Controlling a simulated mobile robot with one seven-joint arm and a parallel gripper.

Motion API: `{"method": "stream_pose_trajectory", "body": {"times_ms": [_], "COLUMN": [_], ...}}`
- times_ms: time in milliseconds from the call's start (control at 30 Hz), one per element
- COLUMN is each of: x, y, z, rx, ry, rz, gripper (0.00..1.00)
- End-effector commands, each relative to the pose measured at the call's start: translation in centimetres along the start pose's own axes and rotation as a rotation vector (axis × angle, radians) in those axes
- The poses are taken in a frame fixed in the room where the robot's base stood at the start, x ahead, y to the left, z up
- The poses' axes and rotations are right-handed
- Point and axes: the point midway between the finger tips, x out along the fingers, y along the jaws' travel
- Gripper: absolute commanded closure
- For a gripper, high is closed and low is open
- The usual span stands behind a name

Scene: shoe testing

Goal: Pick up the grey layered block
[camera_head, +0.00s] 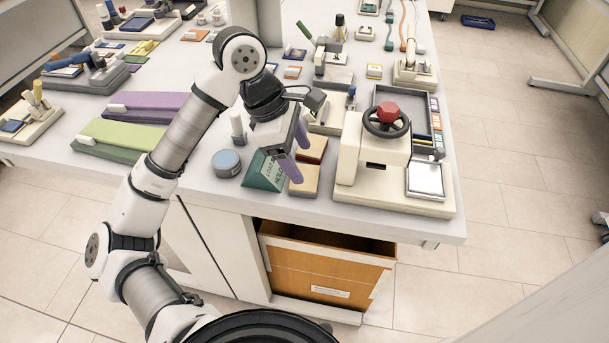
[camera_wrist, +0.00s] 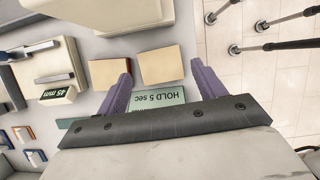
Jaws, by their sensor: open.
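I cannot make out a clearly grey layered block. Two small square blocks lie side by side on the table: a tan-topped one (camera_head: 304,182) near the front edge and a red-brown one (camera_head: 312,149) behind it. In the wrist view, the front block (camera_wrist: 161,65) shows between the fingertips and the other block (camera_wrist: 109,73) lies left of them, with a reddish side. My gripper (camera_head: 299,157) has purple fingers, open and empty, above the blocks; it also shows in the wrist view (camera_wrist: 162,72). Contact with the blocks cannot be told.
A green "HOLD 5 sec" sign (camera_head: 264,171) stands just left of the blocks. A white press with a red-knobbed wheel (camera_head: 375,147) stands to the right. A round blue-topped tin (camera_head: 226,164) is left. An open wooden drawer (camera_head: 325,272) sits below the table edge.

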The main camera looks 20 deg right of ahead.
Motion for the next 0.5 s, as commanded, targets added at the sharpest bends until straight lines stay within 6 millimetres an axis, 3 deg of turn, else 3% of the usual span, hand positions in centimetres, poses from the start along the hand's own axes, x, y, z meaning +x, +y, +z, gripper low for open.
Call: {"method": "stream_pose_trajectory", "body": {"times_ms": [233, 500], "x": [1.4, 4.7], "y": [0.0, 0.1], "z": [0.0, -0.3], "rx": [0.001, -0.001], "ry": [-0.004, -0.003], "rz": [-0.001, -0.001], "gripper": [0.31, 0.31]}}
